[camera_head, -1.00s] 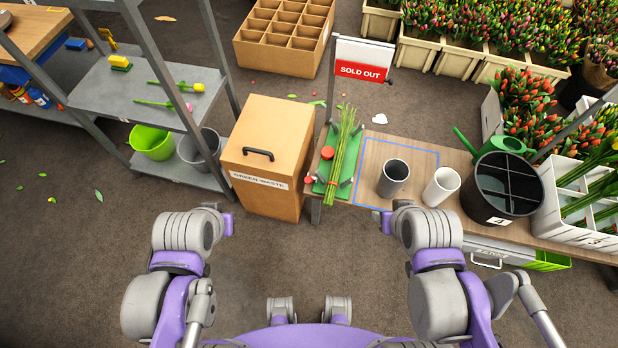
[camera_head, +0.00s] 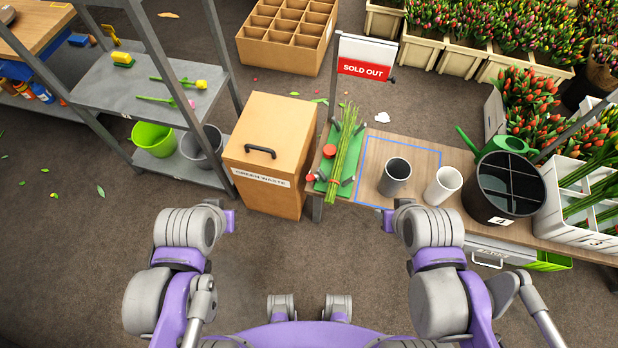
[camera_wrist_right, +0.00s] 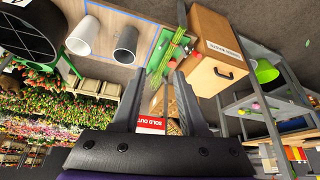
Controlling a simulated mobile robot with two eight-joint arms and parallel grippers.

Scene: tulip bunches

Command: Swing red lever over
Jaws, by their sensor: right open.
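The red lever appears as a small red knob (camera_head: 311,177) at the left front edge of a green fixture (camera_head: 329,187) on the left end of the bench. A larger round red part (camera_head: 329,151) sits behind it. Long green stems (camera_head: 347,150) lie in the fixture between grey posts. The green fixture also shows in the right wrist view (camera_wrist_right: 160,57), upside down. My right gripper (camera_wrist_right: 160,75) is open and empty in that view. In the head view my right arm stops short of the bench front. My left arm is raised left of it; its fingers are not clearly seen.
The green-waste box (camera_head: 285,125) stands close left of the bench. A blue-outlined area (camera_head: 400,150), a dark cup (camera_head: 394,177), a white cup (camera_head: 442,185) and a black bucket (camera_head: 503,185) are to the right. A SOLD OUT sign (camera_head: 366,58) rises behind.

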